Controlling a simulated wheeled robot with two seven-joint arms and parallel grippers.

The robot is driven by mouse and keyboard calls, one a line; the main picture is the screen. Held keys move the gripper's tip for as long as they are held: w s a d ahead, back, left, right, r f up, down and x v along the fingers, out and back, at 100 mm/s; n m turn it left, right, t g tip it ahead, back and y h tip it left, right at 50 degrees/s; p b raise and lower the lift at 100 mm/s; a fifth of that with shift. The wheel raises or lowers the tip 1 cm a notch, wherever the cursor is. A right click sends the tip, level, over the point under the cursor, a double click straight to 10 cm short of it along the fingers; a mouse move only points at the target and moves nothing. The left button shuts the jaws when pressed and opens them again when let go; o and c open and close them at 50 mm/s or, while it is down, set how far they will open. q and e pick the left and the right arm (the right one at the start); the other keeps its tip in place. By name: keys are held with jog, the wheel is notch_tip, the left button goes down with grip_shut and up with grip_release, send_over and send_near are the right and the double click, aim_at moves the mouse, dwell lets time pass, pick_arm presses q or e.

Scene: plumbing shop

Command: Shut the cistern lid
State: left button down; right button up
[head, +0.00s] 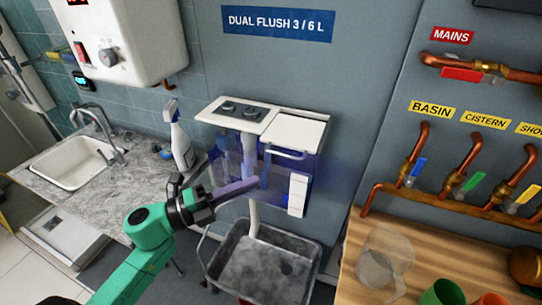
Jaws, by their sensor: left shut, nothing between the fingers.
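The cistern (270,178) is a clear blue-tinted tank on the grey wall panel, below the blue "DUAL FLUSH 3 / 6 L" sign. The left part of its white top carries two dark flush buttons (241,110). The cistern lid (296,131) is the white panel on the right, with a bar handle (288,155) at its front edge. The lid lies flat or nearly flat; I cannot tell whether a small gap remains. My left gripper (255,184) is shut and empty, in front of the tank's lower left part, below the lid. My right gripper is not in view.
A grey tub (228,272) stands below the cistern. A spray bottle (180,140) and a sink (75,162) are on the counter at left. A wooden bench (350,285) with a clear jug (383,262) and cups is at right, below copper valve pipes (440,202).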

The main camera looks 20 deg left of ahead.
pick_arm(q)
jog(key=w+d+p, duration=0.1)
jog(key=w, duration=0.1)
jog(key=w+d+r+p, duration=0.1)
jog(key=w, duration=0.1)
jog(key=w+d+p, duration=0.1)
jog(key=w, duration=0.1)
jog(key=shift+w+d+r, duration=0.1)
jog(key=shift+d+r, duration=0.05)
jog(key=shift+r, duration=0.1)
jog(key=shift+w+f, duration=0.15)
jog(key=shift+w, duration=0.05)
